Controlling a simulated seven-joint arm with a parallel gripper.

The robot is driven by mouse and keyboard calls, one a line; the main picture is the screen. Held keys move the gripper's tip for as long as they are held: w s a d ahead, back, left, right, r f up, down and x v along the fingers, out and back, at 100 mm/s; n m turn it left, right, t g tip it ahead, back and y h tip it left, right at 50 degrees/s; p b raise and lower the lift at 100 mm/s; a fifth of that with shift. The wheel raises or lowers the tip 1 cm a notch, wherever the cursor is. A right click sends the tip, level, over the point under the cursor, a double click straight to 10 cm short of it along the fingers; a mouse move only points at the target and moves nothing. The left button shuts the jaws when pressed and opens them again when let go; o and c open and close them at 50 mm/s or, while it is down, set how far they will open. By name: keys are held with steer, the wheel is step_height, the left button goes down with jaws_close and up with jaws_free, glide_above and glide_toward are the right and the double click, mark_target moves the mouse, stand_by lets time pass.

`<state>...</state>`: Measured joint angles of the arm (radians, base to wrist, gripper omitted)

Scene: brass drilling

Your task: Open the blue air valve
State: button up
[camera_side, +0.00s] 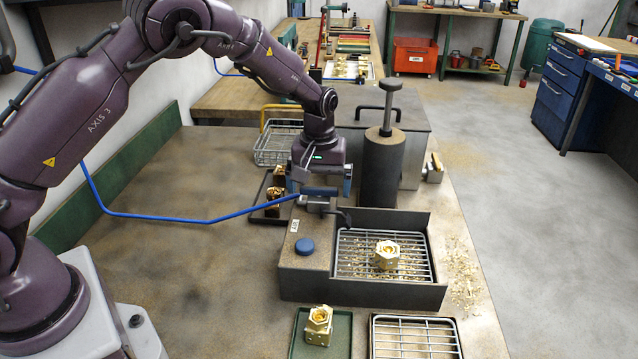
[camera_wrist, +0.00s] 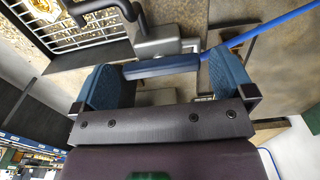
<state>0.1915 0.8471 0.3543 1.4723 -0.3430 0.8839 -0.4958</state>
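The blue air valve sits on the back of a dark grey box; its blue lever (camera_side: 319,191) lies crosswise over a grey metal body (camera_side: 315,204). A blue hose (camera_side: 215,218) joins it from the left. My gripper (camera_side: 320,188) is right above the valve, pointing down. In the wrist view my gripper (camera_wrist: 163,80) has its blue fingers wide apart, and the blue lever (camera_wrist: 162,66) spans the gap between them. Its ends look close to both fingers; I cannot tell whether they touch. The grey valve body (camera_wrist: 155,38) and a bent nozzle show beyond it.
The box has a blue button (camera_side: 304,246) and a tray with a grille (camera_side: 350,262) bearing a brass fitting (camera_side: 386,255) and shavings. A dark cylinder with a T-handle (camera_side: 382,165) stands close right of my gripper. A green tray (camera_side: 340,334) holds another brass fitting (camera_side: 319,325).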

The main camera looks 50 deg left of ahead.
mark_target(319, 188)
step_height(319, 188, up, 13)
stand_by(0.6)
